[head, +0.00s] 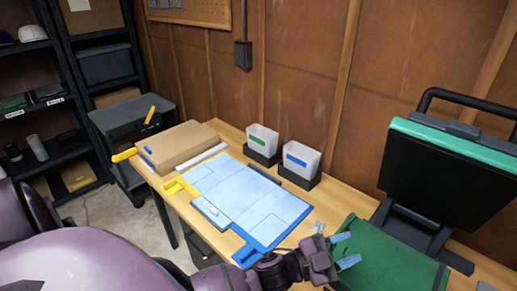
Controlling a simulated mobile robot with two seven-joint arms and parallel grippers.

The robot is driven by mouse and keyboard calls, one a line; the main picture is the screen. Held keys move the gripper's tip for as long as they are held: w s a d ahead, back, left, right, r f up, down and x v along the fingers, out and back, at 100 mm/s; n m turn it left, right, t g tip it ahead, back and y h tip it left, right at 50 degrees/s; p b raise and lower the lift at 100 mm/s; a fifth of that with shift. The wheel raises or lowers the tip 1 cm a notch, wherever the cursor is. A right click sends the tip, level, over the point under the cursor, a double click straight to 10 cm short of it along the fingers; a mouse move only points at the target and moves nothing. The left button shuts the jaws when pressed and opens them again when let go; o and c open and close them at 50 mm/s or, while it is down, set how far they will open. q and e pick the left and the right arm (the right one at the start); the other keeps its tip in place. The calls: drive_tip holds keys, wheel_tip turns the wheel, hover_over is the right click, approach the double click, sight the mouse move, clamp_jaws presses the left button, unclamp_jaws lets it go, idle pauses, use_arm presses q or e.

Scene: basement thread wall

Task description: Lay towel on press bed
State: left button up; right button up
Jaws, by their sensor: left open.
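The heat press stands at the right with its dark, teal-edged lid (440,165) raised on a black handle. A dark green cloth-like surface (395,262) covers its bed; I cannot tell whether this is the towel or the bed's own pad. My left gripper (346,250) is open, its two light blue fingertips apart at the left edge of the green surface. A light blue flat sheet (245,200) with fold lines lies on the table left of the press. My right gripper is not in view.
On the wooden table (345,200) are two clear bins with a green label (262,139) and a blue label (298,160), a cardboard box (178,147), and yellow-handled tools. Dark shelves (90,70) stand at the left. A brown panelled wall closes the back.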

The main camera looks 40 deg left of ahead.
use_arm(q)
drive_tip(key=s+a+f+n+g+y, duration=0.2)
drive_tip(key=s+a+f+n+y, duration=0.4)
drive_tip(key=f, duration=0.4)
drive_tip(key=s+a+f+n+g+y, duration=0.3)
drive_tip(key=s+a+f+n+y, duration=0.3)
drive_tip(key=s+a+f, duration=0.3)
drive_tip(key=shift+s+a+f+n+y, duration=0.25)
drive_tip(key=shift+a+f+n+y, duration=0.2)
drive_tip(key=shift+a+n, duration=0.3)
drive_tip(key=w+f+b, duration=0.1)
drive_tip(key=b, duration=0.1)
drive_tip(key=shift+d+f+b, duration=0.15)
drive_tip(key=shift+b, duration=0.2)
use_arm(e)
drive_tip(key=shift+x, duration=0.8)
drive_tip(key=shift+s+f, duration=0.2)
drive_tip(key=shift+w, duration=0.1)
